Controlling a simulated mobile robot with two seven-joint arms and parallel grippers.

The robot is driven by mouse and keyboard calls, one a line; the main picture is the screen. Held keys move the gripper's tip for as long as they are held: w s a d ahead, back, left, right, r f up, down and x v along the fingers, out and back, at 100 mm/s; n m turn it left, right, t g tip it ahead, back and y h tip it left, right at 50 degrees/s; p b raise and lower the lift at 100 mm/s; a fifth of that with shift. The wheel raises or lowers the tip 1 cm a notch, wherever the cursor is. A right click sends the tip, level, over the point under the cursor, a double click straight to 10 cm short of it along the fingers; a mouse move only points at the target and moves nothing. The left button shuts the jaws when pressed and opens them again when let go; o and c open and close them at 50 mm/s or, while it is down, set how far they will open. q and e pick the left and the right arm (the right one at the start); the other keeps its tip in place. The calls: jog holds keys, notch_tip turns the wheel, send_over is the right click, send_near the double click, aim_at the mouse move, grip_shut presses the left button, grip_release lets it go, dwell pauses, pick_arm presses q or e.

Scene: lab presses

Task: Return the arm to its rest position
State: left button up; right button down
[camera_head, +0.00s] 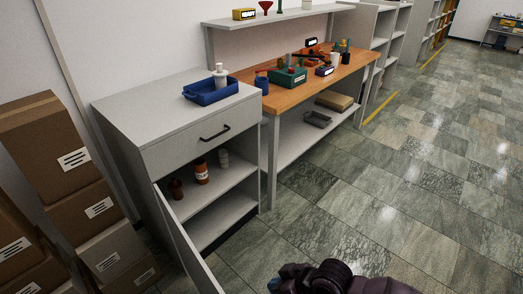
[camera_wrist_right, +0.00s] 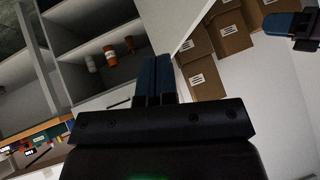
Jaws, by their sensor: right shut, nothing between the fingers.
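My right arm enters at the bottom of the head view, and my right gripper (camera_head: 275,284) shows there as a small dark blue tip at the lower edge. In the right wrist view the right gripper (camera_wrist_right: 153,80) has its two blue fingers pressed together, with nothing between them. It is apart from the grey cabinet (camera_head: 150,110), in front of its open door (camera_head: 187,245). A blue fingertip and dark body at the upper right of the right wrist view look like my left gripper (camera_wrist_right: 284,22); its opening is unclear. The left arm is not in the head view.
An orange-brown bottle (camera_head: 201,172) and other small containers stand inside the cabinet. A blue tray (camera_head: 211,91) sits on top. A wooden workbench (camera_head: 275,101) with several items adjoins it. Cardboard boxes (camera_head: 62,150) are stacked at left. The tiled floor (camera_head: 400,180) at right is clear.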

jog(key=w+d+r+m+t, duration=0.1)
jog(key=w+d+r+t, duration=0.1)
jog(key=w+r+t, duration=0.4)
jog(key=d+m+t+h, duration=0.2)
jog(key=d+t, duration=0.1)
jog(key=d, duration=0.4)
jog(key=s+d+f+m+h, duration=0.2)
jog(key=s+d+f+h, duration=0.1)
jog(key=s+d, duration=0.4)
jog(key=s+d+f+m+h, duration=0.3)
jog(key=s+d+f, duration=0.2)
jog(key=s+d, duration=0.2)
jog(key=shift+s+d+f, duration=0.15)
jog(key=shift+d+f, duration=0.1)
jog(key=shift+d, duration=0.15)
